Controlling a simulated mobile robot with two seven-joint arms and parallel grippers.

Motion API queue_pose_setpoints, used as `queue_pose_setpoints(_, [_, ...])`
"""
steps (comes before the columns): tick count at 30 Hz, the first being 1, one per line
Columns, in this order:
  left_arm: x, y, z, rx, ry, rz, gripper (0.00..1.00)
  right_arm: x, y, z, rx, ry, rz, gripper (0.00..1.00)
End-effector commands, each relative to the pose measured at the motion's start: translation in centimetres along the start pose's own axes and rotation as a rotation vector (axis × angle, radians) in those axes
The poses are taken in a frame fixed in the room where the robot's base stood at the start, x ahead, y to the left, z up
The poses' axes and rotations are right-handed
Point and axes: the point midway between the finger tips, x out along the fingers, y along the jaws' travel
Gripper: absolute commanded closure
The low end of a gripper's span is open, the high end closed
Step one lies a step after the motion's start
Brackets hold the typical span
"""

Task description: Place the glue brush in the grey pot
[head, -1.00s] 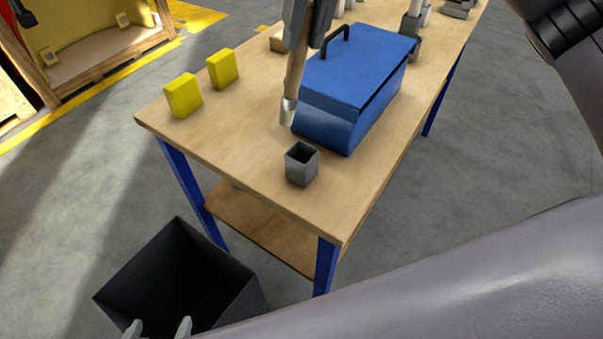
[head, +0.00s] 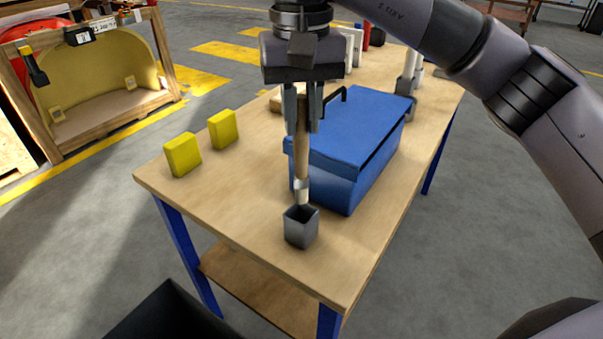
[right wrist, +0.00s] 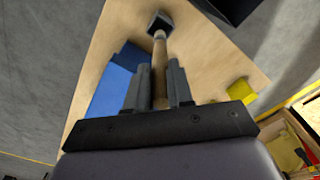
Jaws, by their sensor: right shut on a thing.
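The glue brush (head: 302,160) has a wooden handle, a metal collar and a pale tip. My right gripper (head: 302,125) is shut on its handle and holds it nearly upright, tip down. The small square grey pot (head: 301,232) stands on the wooden table's near part. The brush tip is at the pot's opening; I cannot tell how far inside it reaches. In the right wrist view the brush (right wrist: 159,62) runs from between the fingers (right wrist: 159,82) to the pot (right wrist: 158,22). My left gripper is out of view.
A blue toolbox (head: 355,130) with a black handle stands close behind and right of the pot. Two yellow blocks (head: 182,155) (head: 222,130) stand on the left of the table (head: 240,190). A dark open bin (head: 170,315) is on the floor at front left.

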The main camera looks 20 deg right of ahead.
Motion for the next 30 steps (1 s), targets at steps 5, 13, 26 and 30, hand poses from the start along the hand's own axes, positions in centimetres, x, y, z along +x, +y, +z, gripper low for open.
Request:
queue_pose_setpoints(5, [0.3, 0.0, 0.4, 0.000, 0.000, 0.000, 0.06, 3.7, 0.0, 0.1, 0.000, -0.003, -0.001, 1.00])
queue_pose_setpoints(13, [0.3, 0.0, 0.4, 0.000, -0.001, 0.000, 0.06, 5.7, 0.0, 0.1, 0.001, 0.001, 0.000, 1.00])
queue_pose_setpoints(26, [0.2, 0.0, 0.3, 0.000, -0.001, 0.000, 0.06, 9.2, 0.0, 0.1, 0.001, 0.002, -0.001, 1.00])
queue_pose_setpoints(30, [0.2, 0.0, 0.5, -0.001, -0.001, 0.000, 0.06, 9.4, 0.0, 0.1, 0.001, 0.002, -0.001, 1.00])
